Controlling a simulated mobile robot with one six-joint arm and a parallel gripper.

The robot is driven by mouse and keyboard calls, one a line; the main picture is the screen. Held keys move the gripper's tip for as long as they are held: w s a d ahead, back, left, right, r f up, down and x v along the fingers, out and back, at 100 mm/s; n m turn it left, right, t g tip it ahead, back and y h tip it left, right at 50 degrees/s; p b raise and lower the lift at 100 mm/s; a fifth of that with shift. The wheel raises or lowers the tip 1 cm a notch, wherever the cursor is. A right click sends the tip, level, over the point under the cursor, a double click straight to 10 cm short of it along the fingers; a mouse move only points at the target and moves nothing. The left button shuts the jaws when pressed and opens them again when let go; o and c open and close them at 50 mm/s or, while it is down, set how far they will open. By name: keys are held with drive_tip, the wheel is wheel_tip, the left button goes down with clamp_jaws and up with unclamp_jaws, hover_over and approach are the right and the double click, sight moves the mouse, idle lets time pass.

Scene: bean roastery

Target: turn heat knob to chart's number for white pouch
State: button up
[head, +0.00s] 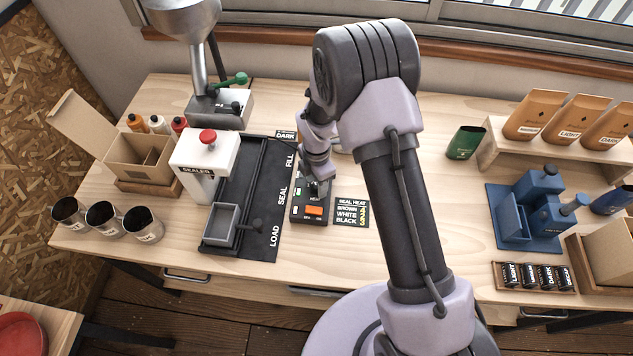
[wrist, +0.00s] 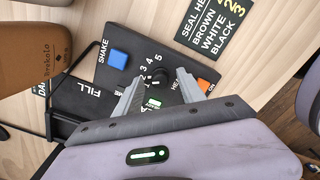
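The control panel (head: 310,210) lies on the bench right of the black sealer track. In the wrist view, the dark heat knob (wrist: 158,78) has numbers around its left side; its pointer setting is too small to read. My gripper (wrist: 160,76) is open, with one finger on each side of the knob and gaps showing between. Whether the fingertips are down at knob height I cannot tell. The seal heat chart (head: 352,213) lies right of the panel and shows in the wrist view (wrist: 214,28). It lists brown, white and black; white's digit is not surely readable. I make out no white pouch.
On the panel are a blue shake button (wrist: 118,59) and an orange switch (wrist: 203,86). A brown pouch (wrist: 40,40) stands close by. The white sealer (head: 203,165) and steel cups (head: 103,217) are left; a blue fixture (head: 540,210) is right.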

sight(316, 186)
wheel_tip(316, 186, up, 17)
drive_tip(key=p, duration=0.3)
drive_tip(key=shift+r, duration=0.2)
drive_tip(key=s+d+r+m+t+y+b, duration=0.15)
drive_tip(key=s+d+r+m+b, duration=0.25)
drive_tip(key=s+r+m+b, duration=0.45)
drive_tip(key=s+d+f+m+t+b, duration=0.1)
drive_tip(key=s+f+m+t+b, duration=0.1)
drive_tip(key=s+m+b, duration=0.2)
drive_tip(key=s+d+f+m+t+b, duration=0.1)
drive_tip(key=s+m+b, duration=0.3)
drive_tip(key=s+m, duration=0.7)
drive_tip(key=f+m+t, duration=0.1)
drive_tip(key=m, duration=0.3)
drive_tip(key=shift+b, duration=0.4)
